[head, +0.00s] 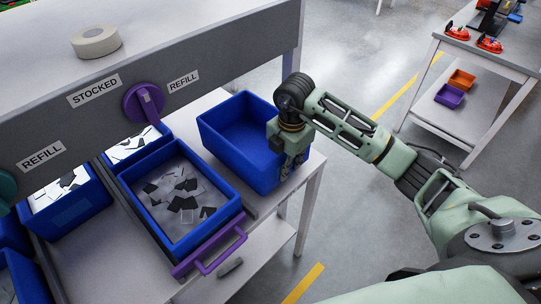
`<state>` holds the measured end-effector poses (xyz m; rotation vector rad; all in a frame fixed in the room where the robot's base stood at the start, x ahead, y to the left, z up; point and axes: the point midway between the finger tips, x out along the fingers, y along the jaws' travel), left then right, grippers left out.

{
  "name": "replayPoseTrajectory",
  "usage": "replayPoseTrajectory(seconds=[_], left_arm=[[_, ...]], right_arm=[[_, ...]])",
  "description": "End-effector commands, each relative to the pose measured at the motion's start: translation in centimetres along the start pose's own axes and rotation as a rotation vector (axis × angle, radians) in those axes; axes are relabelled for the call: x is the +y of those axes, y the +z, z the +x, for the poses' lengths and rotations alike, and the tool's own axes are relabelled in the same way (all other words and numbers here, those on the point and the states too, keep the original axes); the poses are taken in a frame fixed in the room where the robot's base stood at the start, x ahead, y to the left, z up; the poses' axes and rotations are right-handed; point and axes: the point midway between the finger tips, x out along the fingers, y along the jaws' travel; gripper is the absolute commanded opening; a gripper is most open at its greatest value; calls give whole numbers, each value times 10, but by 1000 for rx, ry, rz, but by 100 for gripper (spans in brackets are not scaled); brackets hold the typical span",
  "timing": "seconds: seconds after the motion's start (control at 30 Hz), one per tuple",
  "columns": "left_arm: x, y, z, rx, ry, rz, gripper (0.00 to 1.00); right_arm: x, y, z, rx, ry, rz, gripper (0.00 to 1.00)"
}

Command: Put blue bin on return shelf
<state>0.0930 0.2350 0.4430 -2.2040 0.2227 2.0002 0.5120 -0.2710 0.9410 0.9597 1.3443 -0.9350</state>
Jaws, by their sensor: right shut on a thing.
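An empty blue bin (232,157) is at the right end of the white shelf, tilted a little, beside the tray with the purple handle. My right gripper (291,163) is shut on the blue bin at its right wall. The fingers are partly hidden against the bin. I cannot tell whether the bin's base touches the surface below. My left gripper is not in view. Which surface is the return shelf cannot be told from any label here.
A blue tray (237,204) with dark and white pieces has a purple handle (212,254). Other blue bins (72,215) stand at the left. A grey beam with labels and a purple knob (144,102) runs above. A side table (497,58) stands right; floor between is clear.

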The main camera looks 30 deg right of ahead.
Motion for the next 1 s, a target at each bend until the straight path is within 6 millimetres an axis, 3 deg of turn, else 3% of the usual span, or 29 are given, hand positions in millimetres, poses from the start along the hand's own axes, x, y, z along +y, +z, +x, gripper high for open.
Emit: replayPoseTrajectory(seconds=[0.1, 0.3, 0.47, 0.7, 1.0], left_arm=[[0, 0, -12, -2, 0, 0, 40], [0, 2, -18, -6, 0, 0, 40], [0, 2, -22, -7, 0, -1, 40], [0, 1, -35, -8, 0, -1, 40], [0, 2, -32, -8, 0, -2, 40]], right_arm=[[29, -1, -4, 3, 4, 1, 0], [56, 0, -1, 0, 3, 0, 0], [60, 0, 4, 1, -1, 1, 0], [60, 0, 33, 0, 1, 1, 0], [60, 0, 37, -1, 3, 0, 0]])
